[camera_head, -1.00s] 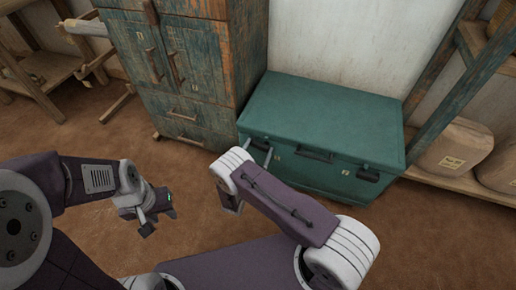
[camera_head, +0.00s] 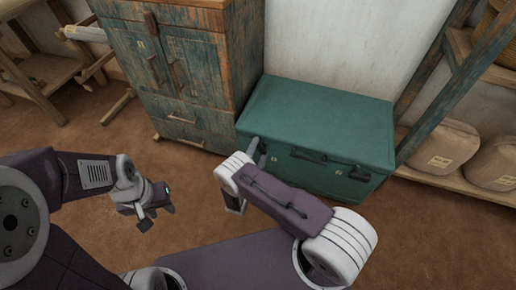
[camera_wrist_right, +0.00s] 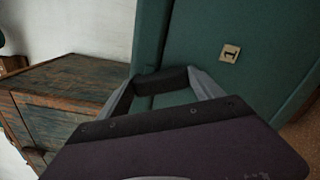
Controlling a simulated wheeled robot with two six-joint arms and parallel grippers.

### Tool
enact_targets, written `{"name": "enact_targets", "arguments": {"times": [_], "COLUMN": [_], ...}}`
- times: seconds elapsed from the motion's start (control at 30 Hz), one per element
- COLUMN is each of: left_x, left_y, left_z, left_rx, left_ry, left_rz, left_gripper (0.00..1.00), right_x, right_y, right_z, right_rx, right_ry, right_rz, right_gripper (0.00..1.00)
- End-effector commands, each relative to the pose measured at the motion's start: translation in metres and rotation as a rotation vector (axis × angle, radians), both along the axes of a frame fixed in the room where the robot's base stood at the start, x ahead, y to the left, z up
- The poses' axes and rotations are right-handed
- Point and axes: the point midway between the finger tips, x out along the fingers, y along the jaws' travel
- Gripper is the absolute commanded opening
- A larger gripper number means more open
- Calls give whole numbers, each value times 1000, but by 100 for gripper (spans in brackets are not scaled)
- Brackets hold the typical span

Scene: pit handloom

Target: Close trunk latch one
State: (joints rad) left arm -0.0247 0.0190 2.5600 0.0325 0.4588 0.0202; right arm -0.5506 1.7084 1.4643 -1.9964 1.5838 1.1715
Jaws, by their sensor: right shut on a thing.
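The teal trunk (camera_head: 325,115) stands closed against the wall in the head view. Its front has a dark handle in the middle and a dark latch (camera_head: 360,174) at the right. In the right wrist view, the trunk (camera_wrist_right: 235,25) carries a small plate marked 1 (camera_wrist_right: 229,54). Beside it is the dark block of latch one (camera_wrist_right: 160,80), between the fingers of my right gripper (camera_wrist_right: 163,90), which is shut on it. In the head view my right gripper (camera_head: 257,150) is at the trunk's left front, partly hiding that latch. My left gripper (camera_head: 155,216) is open and empty above the floor.
A worn blue-green wooden cabinet (camera_head: 180,75) stands close at the trunk's left. A wooden rack with labelled sacks (camera_head: 452,147) is at the right. A wooden bench (camera_head: 50,70) is at the far left. Brown floor is clear in front of the cabinet.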

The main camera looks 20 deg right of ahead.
Motion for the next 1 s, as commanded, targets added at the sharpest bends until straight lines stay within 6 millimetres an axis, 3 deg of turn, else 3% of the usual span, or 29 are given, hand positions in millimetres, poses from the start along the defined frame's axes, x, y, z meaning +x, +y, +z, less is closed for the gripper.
{"name": "enact_targets", "arguments": {"times": [0.5,1.0], "left_x": [0,0], "left_y": [0,0], "left_z": [23,27], "left_rx": [0,0], "left_ry": [0,0], "left_rz": [0,0], "left_gripper": [36,36], "right_x": [-5,-6], "right_y": [-7,-8], "right_z": [1,0], "right_rx": [294,369], "right_ry": [-197,-248], "right_rz": [1,1], "right_gripper": [35,35]}}
